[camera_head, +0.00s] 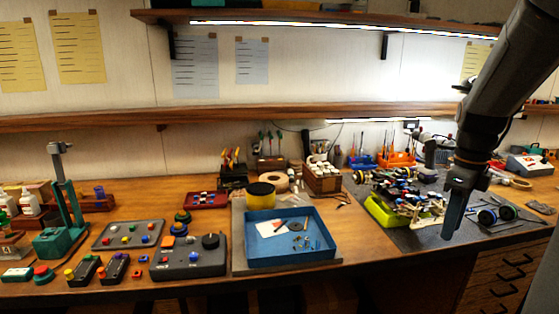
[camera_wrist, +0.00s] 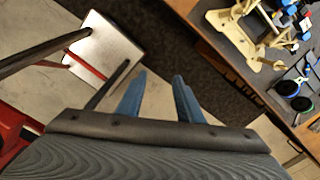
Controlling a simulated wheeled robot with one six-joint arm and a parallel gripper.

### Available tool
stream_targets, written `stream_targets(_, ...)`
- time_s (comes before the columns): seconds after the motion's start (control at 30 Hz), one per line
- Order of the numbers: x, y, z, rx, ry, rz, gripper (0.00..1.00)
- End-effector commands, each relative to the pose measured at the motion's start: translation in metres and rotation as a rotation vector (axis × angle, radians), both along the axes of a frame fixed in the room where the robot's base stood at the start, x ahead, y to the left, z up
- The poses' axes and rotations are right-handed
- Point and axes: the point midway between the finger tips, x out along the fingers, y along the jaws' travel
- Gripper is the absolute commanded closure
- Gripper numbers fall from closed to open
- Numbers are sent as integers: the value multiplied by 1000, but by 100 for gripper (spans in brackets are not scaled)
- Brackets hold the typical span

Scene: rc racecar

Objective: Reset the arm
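My arm comes down from the upper right in the head view. My gripper (camera_head: 454,214) points down near the front edge of the bench (camera_head: 356,258), at the right. In the wrist view my gripper (camera_wrist: 160,82) shows two blue fingers spread apart with nothing between them. Below the fingers is the dark floor strip, just off the bench edge. In the head view the fingers overlap each other, so the gap does not show there.
A blue tray (camera_head: 262,253) sits mid-bench. In the wrist view a stool-like white seat (camera_wrist: 108,48) stands on the floor.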

Motion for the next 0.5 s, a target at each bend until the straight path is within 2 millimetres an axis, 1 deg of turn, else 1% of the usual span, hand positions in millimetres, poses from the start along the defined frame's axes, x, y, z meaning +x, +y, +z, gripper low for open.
stream_targets(0.17, 2, 42, -16, -11, -7, 333, 67)
stream_targets(0.33, -3, 97, -38, -33, -18, 815, 67)
stream_targets(0.5, -17, 151, -59, -62, -25, 1318, 67)
